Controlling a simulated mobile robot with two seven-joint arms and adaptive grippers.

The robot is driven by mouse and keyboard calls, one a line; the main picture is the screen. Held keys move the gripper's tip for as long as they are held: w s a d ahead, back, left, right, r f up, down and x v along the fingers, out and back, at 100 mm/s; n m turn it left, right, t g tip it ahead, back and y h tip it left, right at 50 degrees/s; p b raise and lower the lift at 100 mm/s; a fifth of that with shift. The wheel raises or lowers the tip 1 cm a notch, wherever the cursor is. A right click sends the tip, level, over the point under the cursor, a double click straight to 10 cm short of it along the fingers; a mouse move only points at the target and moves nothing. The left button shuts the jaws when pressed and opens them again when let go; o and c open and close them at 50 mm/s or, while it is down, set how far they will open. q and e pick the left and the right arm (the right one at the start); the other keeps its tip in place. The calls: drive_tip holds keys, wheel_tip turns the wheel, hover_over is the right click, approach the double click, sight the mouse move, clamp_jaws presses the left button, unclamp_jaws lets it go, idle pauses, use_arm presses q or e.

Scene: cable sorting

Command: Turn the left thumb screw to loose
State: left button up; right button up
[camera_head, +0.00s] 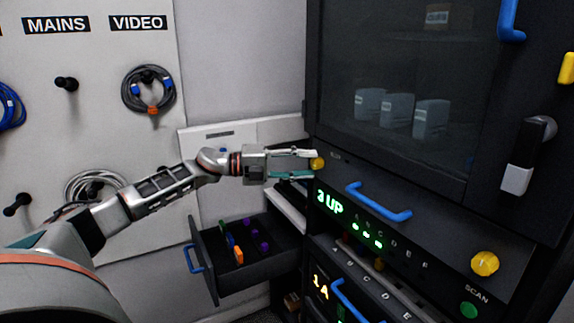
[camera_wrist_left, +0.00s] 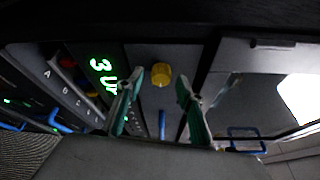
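The left thumb screw (camera_head: 317,163) is a yellow knob on the left end of the dark rack panel. My left gripper (camera_head: 311,164) is level with it, one finger above and one below. In the left wrist view the yellow knob (camera_wrist_left: 161,75) shows in the gap between the two spread fingertips of my left gripper (camera_wrist_left: 157,86). A gap shows on both sides of the knob, so the fingers are open and not closed on it. A second yellow thumb screw (camera_head: 485,263) sits at the panel's right end. My right gripper is not in view.
A blue handle (camera_head: 379,203) sticks out of the panel between the screws. Below the gripper an open drawer (camera_head: 262,277) holds small coloured parts. A dark glass door (camera_head: 400,80) is above. Cables hang on the white wall board (camera_head: 60,130) at left.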

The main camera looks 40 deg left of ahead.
use_arm(q)
drive_tip(key=v, duration=1.1)
drive_tip(key=shift+a, duration=0.15)
idle(0.3)
drive_tip(key=s+d+f+n+t+y+p, duration=0.15)
drive_tip(key=d+f+n, duration=0.3)
drive_tip(key=f, duration=0.55)
drive_tip(key=s+d+f+n+y+b, duration=0.15)
drive_tip(key=d+f+n, duration=0.35)
drive_tip(key=f, duration=0.5)
drive_tip(key=s+d+f+n+t+y+p, duration=0.1)
drive_tip(key=s+d+f+n+p, duration=0.2)
drive_tip(key=d+f, duration=0.55)
drive_tip(key=s+d+f+n+g+y, duration=0.2)
drive_tip(key=s+d+f+n, duration=0.4)
drive_tip(key=s+f, duration=0.3)
drive_tip(key=s+d+f+n+g+y, duration=0.2)
drive_tip(key=s+d+f+n, duration=0.4)
drive_tip(key=s, duration=0.5)
wheel_tip(320, 180, down, 3)
drive_tip(key=shift+s+d+f+n+g+y, duration=0.15)
drive_tip(key=shift+s+d+n+g+y, duration=0.25)
drive_tip(key=shift+d+y, duration=0.5)
